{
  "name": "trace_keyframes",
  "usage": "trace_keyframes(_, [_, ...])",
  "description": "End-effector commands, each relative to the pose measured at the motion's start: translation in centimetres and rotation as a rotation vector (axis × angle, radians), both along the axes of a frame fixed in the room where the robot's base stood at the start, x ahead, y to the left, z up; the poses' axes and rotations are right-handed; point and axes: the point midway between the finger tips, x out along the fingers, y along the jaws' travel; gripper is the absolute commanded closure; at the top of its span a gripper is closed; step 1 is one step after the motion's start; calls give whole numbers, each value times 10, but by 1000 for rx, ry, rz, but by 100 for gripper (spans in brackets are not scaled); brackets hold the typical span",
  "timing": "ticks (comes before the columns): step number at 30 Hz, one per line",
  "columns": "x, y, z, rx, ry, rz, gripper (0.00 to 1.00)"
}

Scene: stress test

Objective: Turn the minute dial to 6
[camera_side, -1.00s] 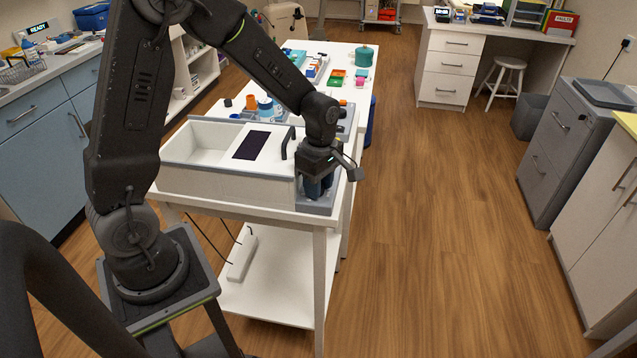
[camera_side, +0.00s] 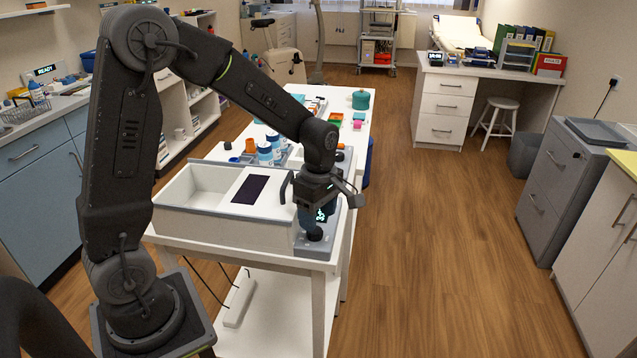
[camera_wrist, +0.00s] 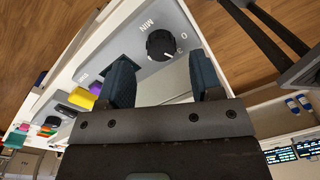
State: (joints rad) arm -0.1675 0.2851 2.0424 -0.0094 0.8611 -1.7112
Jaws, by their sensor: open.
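The minute dial (camera_wrist: 161,45) is a round black knob with a small white mark, on a grey panel (camera_wrist: 143,70) beside the letters MIN, in the wrist view. A few pale characters stand around it; I cannot read its setting surely. In the side view the dial (camera_side: 314,233) shows at the panel's near end. My gripper (camera_side: 319,208) is above the panel and points down, apart from the dial. In the wrist view the two dark fingers of my gripper (camera_wrist: 163,76) are spread, with nothing between them and the dial beyond their tips.
A white box with an open basin (camera_side: 190,207) adjoins the panel on the left, with a dark handle (camera_side: 285,188) close to my gripper. Blue-and-white jars (camera_side: 265,153) stand farther back. Open floor lies to the right.

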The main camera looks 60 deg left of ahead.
Motion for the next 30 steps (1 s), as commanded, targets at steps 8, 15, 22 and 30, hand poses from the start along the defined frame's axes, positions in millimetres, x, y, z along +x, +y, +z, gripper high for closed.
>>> trace_keyframes(8, [4,1,63,1,-5,1,41])
trace_keyframes(15, [4,2,93,0,-1,1,41])
trace_keyframes(22, [4,2,98,0,0,0,41])
trace_keyframes(30, [4,1,98,-1,-1,-39,41])
